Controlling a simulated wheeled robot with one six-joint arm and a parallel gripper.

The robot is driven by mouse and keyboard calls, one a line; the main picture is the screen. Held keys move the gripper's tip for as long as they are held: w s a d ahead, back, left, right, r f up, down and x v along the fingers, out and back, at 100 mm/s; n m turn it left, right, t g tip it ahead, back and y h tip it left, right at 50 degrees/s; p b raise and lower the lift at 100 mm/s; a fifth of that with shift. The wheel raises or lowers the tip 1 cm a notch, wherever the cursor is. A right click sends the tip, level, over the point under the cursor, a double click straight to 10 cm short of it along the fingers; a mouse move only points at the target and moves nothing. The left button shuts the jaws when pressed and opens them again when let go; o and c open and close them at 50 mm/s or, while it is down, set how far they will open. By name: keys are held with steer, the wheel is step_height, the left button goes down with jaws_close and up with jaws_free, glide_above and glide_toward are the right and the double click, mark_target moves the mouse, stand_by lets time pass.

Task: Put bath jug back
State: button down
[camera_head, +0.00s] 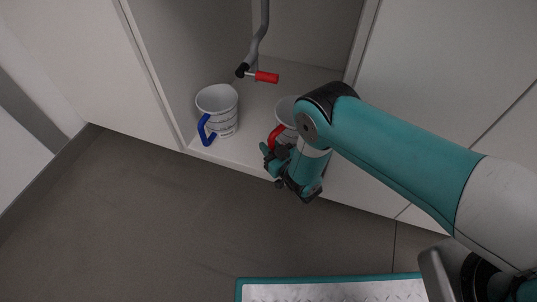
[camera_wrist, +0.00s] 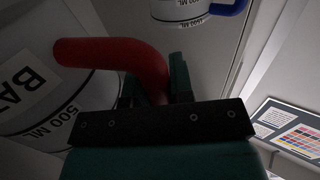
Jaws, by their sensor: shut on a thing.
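A white jug with a red handle (camera_head: 287,112) stands in the open cabinet near its front edge, partly hidden by my arm in the head view. In the wrist view the jug (camera_wrist: 45,95) fills the left side, with a label reading "BA" and "500 ML", the rest cut off. My gripper (camera_head: 283,162) is shut on the jug's red handle (camera_wrist: 115,55), which passes between the fingers. A second white jug (camera_head: 220,108) with a blue handle stands to the left in the cabinet, and shows at the top of the wrist view (camera_wrist: 180,9).
A grey pipe (camera_head: 262,28) with a red-handled valve (camera_head: 266,77) hangs inside the cabinet behind the jugs. A printed card with coloured patches (camera_wrist: 292,130) shows at right in the wrist view. A teal-edged white panel (camera_head: 330,292) lies at the bottom. The grey floor at left is clear.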

steer(key=shift+f+b, duration=0.4)
steer(key=shift+f, duration=0.9)
steer(key=shift+a+f, duration=0.1)
steer(key=shift+f, duration=0.1)
steer(key=c, duration=1)
jaws_free()
steer(key=shift+r, duration=0.1)
steer(key=shift+s+r, duration=0.15)
steer(key=shift+r, duration=0.05)
steer(key=p+v, duration=0.5)
steer(key=v, duration=0.7)
